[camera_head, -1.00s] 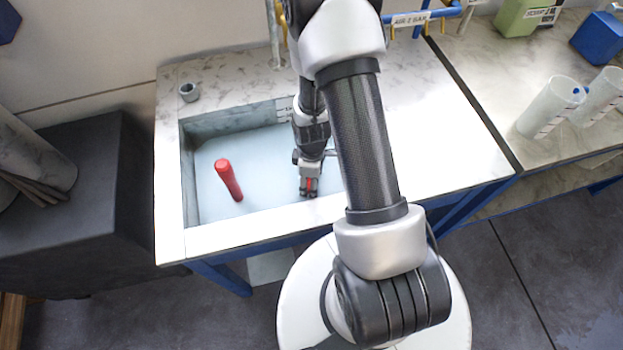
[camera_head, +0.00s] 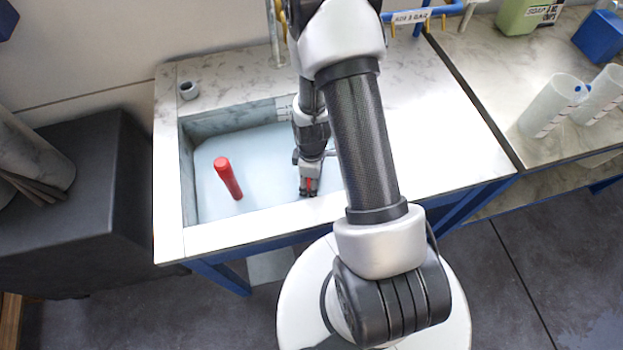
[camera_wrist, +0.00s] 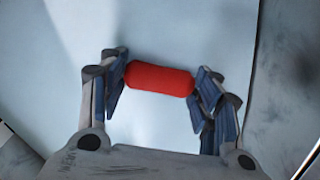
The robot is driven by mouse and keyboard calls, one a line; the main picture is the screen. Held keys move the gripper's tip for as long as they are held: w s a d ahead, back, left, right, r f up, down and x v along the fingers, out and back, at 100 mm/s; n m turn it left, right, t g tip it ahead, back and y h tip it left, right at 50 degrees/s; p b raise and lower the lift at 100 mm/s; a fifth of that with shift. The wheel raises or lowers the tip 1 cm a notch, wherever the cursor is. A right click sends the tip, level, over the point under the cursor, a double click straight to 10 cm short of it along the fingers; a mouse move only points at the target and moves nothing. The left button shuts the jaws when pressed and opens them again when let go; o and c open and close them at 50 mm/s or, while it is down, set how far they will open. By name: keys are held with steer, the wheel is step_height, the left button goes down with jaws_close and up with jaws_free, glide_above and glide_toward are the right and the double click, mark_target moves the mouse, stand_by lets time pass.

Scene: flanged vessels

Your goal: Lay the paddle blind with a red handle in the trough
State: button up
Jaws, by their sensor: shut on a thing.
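My gripper (camera_head: 309,188) reaches down into the trough (camera_head: 189,190), near its front wall. It is shut on a red handle (camera_wrist: 160,79), whose ends meet the two fingers in the wrist view. Only a small red part of that handle shows between the fingers in the head view (camera_head: 312,184). I cannot make out a blind plate on it. A second red rod-like piece (camera_head: 228,178) shows apart from my gripper, at the left in the trough, seeming to stand up with a slight lean. I cannot tell what it belongs to.
Two pale cylinders (camera_head: 552,104), a green container (camera_head: 524,15) and a blue box (camera_head: 600,38) stand on the right bench. The trough floor between the red pieces looks clear.

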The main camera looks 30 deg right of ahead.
steer(key=o, duration=1.7)
steer(key=shift+c, duration=0.2)
step_height(320, 180, up, 12)
steer(key=s+a+r+m+t, duration=0.1)
steer(key=a+r+m, duration=0.1)
steer(key=r, duration=0.6)
steer(key=s+a+r+m+t, duration=0.1)
steer(key=s+a+r+m, duration=0.15)
steer(key=r, duration=0.55)
steer(key=s+a+r+m+t, duration=0.2)
steer(key=s+a+r+m, duration=0.3)
steer(key=s+r, duration=0.4)
steer(key=shift+s+r+t, duration=0.3)
steer(key=shift+s+r, duration=0.1)
steer(key=shift+r, duration=0.15)
